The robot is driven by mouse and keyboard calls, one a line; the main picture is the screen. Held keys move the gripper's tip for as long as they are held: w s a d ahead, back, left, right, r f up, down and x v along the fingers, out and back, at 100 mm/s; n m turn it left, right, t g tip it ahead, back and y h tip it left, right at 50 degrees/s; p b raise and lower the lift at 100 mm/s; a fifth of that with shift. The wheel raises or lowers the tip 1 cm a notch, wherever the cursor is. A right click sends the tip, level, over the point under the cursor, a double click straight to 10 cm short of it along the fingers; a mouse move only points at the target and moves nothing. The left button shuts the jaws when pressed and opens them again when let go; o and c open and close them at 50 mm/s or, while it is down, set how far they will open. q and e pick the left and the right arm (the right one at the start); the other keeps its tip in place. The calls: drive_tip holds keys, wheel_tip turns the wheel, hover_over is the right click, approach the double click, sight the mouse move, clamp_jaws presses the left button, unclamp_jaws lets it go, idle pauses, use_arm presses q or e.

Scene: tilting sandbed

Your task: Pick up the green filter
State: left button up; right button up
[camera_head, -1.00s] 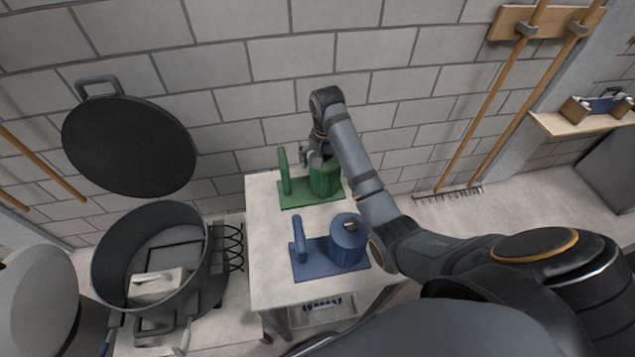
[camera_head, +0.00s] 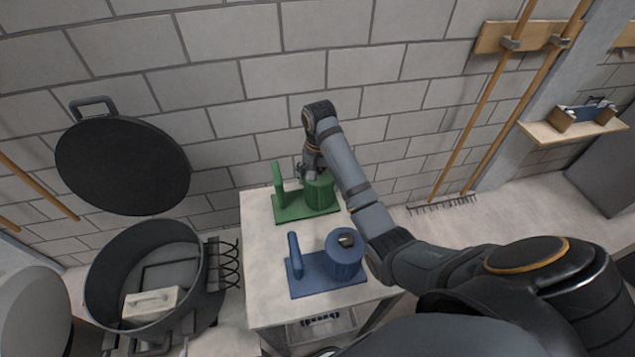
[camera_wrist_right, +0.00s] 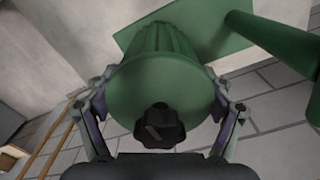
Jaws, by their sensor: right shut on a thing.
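The green filter (camera_head: 320,193) is a ribbed cylinder standing on a green base plate (camera_head: 289,212) with an upright green post (camera_head: 279,183), at the back of the pale table. My right gripper (camera_head: 311,172) reaches it from above and is shut on it. In the right wrist view, the fingers of my right gripper (camera_wrist_right: 158,108) sit on either side of the filter's round green end (camera_wrist_right: 160,85), which has a black knob (camera_wrist_right: 160,126). The gripper hides part of the filter's top in the head view. My left gripper is not in view.
A similar blue filter (camera_head: 344,258) on a blue base with a post stands nearer on the same table (camera_head: 262,262). A large dark pot (camera_head: 100,283) is at the left, with a round black lid (camera_head: 122,165) behind it. A brick wall stands close behind the table.

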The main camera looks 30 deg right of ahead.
wheel_tip(320, 180, up, 9)
drive_tip(key=p, duration=0.8)
drive_tip(key=shift+r, duration=0.2)
drive_tip(key=shift+f, duration=0.1)
